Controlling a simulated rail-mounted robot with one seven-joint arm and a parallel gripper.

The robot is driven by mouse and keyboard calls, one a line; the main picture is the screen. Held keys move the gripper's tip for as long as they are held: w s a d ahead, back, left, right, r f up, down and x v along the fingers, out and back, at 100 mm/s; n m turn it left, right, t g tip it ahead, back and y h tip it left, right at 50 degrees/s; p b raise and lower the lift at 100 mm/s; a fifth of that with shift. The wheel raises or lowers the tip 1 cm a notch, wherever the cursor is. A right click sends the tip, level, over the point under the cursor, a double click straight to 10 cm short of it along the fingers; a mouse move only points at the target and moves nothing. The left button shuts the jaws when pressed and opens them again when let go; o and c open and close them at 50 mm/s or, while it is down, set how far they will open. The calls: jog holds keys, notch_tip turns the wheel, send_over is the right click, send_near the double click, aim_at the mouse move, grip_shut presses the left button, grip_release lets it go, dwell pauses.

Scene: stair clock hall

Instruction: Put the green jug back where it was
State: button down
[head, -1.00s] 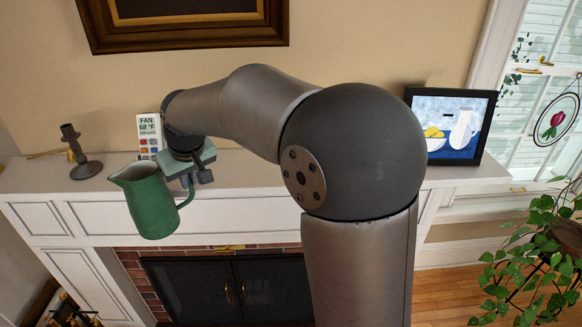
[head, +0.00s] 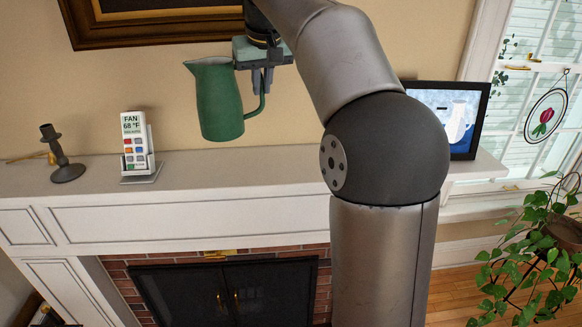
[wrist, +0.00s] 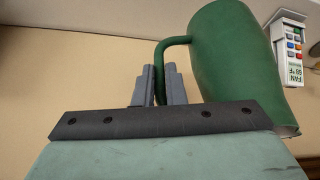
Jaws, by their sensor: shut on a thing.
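The green jug (head: 220,100) hangs in the air above the mantel shelf, in front of the wall. It is close to upright, with its spout toward the left. My gripper (head: 263,88) is to the right of the jug and shut on its handle. In the wrist view the two fingers of my gripper (wrist: 160,88) close around the handle, and the jug body (wrist: 236,60) lies to the right. The jug's base is clear of the white mantel shelf (head: 240,168).
A dark candlestick (head: 64,160) stands at the shelf's left. A fan remote (head: 133,140) stands in a holder right of it. A framed picture (head: 445,112) leans at the right end, partly behind my arm. The shelf below the jug is bare. A leafy plant (head: 540,235) is at lower right.

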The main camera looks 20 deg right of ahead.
jog(key=d+f+p, duration=0.2)
jog(key=d+f, duration=1)
jog(key=d, duration=0.3)
jog(key=shift+s+d, duration=0.2)
jog(key=shift+s, duration=0.1)
jog(key=shift+f, duration=0.1)
jog(key=c, duration=1.5)
grip_release()
jog(key=shift+f, duration=0.1)
